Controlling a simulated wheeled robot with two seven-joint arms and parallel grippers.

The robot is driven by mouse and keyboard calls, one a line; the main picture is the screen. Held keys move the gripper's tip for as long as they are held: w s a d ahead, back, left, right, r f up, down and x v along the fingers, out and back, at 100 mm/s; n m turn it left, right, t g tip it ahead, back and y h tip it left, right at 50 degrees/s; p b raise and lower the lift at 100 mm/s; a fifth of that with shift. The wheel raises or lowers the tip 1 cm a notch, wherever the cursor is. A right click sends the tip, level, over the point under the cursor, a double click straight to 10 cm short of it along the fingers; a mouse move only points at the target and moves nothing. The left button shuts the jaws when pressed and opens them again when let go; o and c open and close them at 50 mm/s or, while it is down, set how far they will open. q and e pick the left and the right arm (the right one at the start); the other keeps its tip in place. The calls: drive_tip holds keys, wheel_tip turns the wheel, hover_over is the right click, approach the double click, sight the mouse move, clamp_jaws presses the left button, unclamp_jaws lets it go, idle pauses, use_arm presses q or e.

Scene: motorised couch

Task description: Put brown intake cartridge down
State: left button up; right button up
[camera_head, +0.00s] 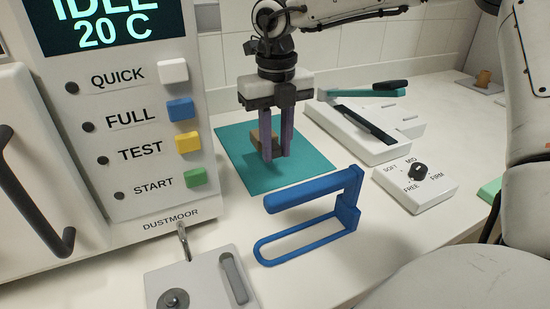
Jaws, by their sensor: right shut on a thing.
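The brown intake cartridge (257,137) is at the teal mat (306,169), partly hidden behind the fingers of my right gripper (277,153). The right gripper points straight down, with its purple-grey fingers shut on the cartridge. The cartridge is low over the mat; I cannot tell whether it touches it. My left gripper is not in view.
The white machine (140,215) with coloured buttons stands at the left. A blue frame (312,193) stands just in front of the mat. A white dial box (415,184) and a white lever unit (362,138) are to the right. A grey latch plate (205,280) lies in front.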

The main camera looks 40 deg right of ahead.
drive_tip(key=shift+f, duration=1.9)
drive_tip(key=o, duration=1)
drive_tip(key=shift+r, duration=0.25)
wheel_tip(320, 180, up, 12)
drive_tip(key=shift+f, duration=0.15)
